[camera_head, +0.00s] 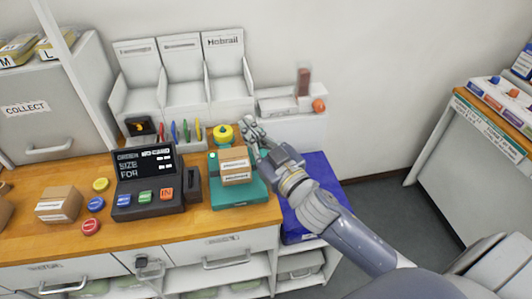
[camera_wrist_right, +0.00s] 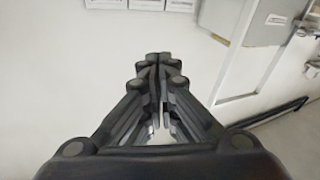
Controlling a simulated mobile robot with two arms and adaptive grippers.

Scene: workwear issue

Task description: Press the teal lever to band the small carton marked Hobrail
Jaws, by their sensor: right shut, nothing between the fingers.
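A small brown carton (camera_head: 235,154) with white labels sits on a teal banding machine (camera_head: 238,193) near the right end of the wooden counter. The writing on its labels is too small to read. I cannot make out the teal lever clearly; the right side of the machine is partly behind my right gripper. My right gripper (camera_head: 249,127) is shut and empty, just behind and to the right of the carton, beside a yellow knob (camera_head: 223,133). In the right wrist view its closed fingers (camera_wrist_right: 159,68) point at a pale surface. My left gripper is not in view.
A bin labelled Hobrail (camera_head: 222,41) stands at the back. A black order terminal (camera_head: 147,180) with coloured buttons is left of the machine. Another carton (camera_head: 59,204) and round buttons (camera_head: 91,227) lie further left. A blue surface (camera_head: 318,173) lies right of the counter.

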